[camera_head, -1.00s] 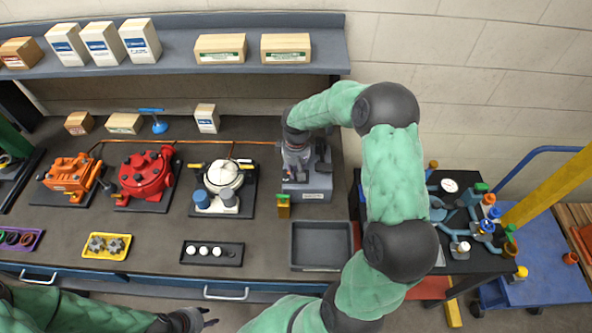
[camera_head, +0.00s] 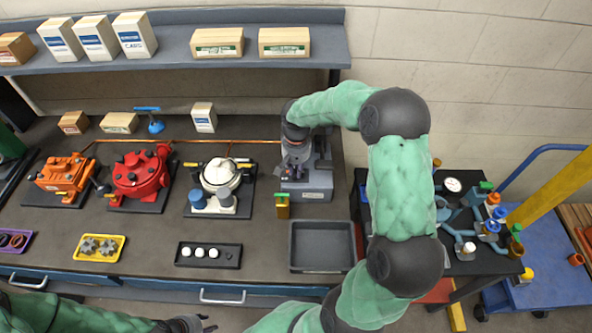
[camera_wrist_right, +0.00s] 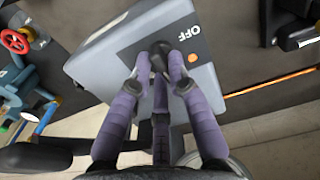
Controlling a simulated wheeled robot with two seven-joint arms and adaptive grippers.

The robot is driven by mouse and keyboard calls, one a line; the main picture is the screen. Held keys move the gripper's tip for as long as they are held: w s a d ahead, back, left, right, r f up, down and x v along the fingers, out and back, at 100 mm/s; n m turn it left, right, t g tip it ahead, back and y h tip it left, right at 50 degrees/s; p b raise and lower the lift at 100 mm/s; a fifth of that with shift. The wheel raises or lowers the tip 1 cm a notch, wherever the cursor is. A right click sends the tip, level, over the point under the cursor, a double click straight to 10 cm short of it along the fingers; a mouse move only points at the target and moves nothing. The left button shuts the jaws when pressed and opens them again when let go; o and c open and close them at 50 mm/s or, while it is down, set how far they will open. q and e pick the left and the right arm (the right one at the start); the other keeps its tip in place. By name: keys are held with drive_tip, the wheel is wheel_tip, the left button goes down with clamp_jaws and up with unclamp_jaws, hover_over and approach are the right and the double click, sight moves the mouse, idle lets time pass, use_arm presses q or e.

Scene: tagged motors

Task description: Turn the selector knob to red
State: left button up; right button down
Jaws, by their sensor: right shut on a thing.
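A grey selector box (camera_head: 312,194) stands at the right end of the bench; it fills the middle of the right wrist view (camera_wrist_right: 105,62). Its face carries a dark knob (camera_wrist_right: 160,52), the word OFF and an orange dot (camera_wrist_right: 193,58). My right gripper (camera_wrist_right: 157,72) is shut on the knob, with its purple fingers around it. In the head view my right gripper (camera_head: 294,168) is over the box, and the knob is hidden. The knob's pointer direction is hard to see. My left gripper (camera_head: 208,323) is at the bottom edge, away from the box; its fingers are too small to judge.
Orange (camera_head: 63,176), red (camera_head: 140,177) and white (camera_head: 220,180) motors are to the left. A dark cart with pipes (camera_head: 480,264) is at the right.

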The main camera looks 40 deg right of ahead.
drive_tip(key=shift+m, duration=0.4)
drive_tip(key=c, duration=1.2)
unclamp_jaws()
wheel_tip(320, 180, up, 12)
